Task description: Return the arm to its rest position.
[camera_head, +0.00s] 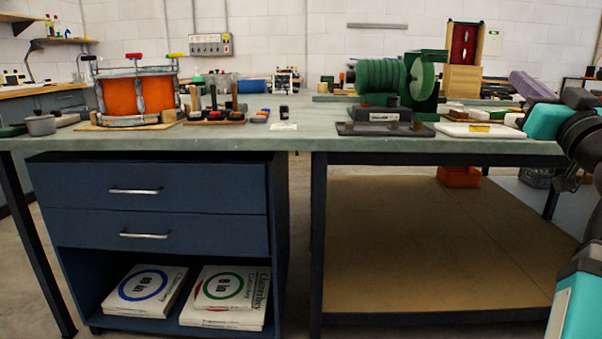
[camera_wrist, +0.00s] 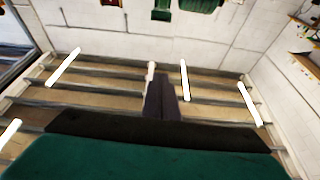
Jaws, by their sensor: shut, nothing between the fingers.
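My arm reaches in at the right edge of the head view, with teal and black links beside the right end of the bench (camera_head: 300,143). My gripper shows in the wrist view (camera_wrist: 158,84) as a dark purple-grey shape at the middle, its fingers together with nothing seen between them. Behind it the wrist view shows ceiling beams and white light strips, with a wall upside down at the top. In the head view a purple-grey piece (camera_head: 530,85) beside the teal link looks like the gripper, apart from the bench items.
An orange drum (camera_head: 138,95) stands on the bench at left. A green ribbed roller (camera_head: 381,77) stands right of the middle, with a white board (camera_head: 479,130) near the arm. Small parts lie between. Drawers (camera_head: 150,205) and an open shelf (camera_head: 430,240) are below.

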